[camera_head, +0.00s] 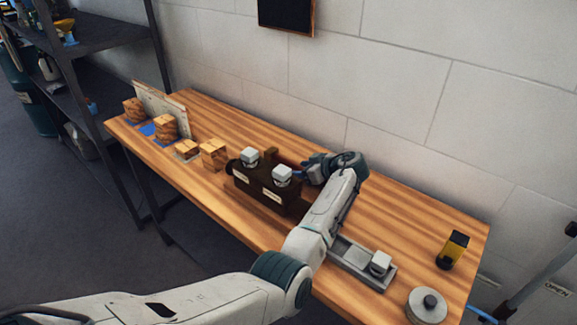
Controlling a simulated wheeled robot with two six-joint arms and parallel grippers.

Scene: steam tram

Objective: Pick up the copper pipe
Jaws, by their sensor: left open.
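I cannot make out a copper pipe in the head view. Parts of the table behind the dark box and under my arm are hidden. My left arm comes in from the left and reaches over the wooden table (400,215). Its dark left gripper (304,172) is open, at the back right of a dark brown box (262,192) with light labels. Two white cube-shaped pieces (282,174) sit on top of this box. The fingertips are small here, and I cannot tell whether they touch anything. My right gripper is not in view.
Several wooden blocks (213,154) and an upright pale board (160,108) stand at the table's left. A grey tray (352,262), a round metal piece (427,306) and a yellow-black device (453,249) are at the right. A wall runs behind; dark shelving (105,35) stands left.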

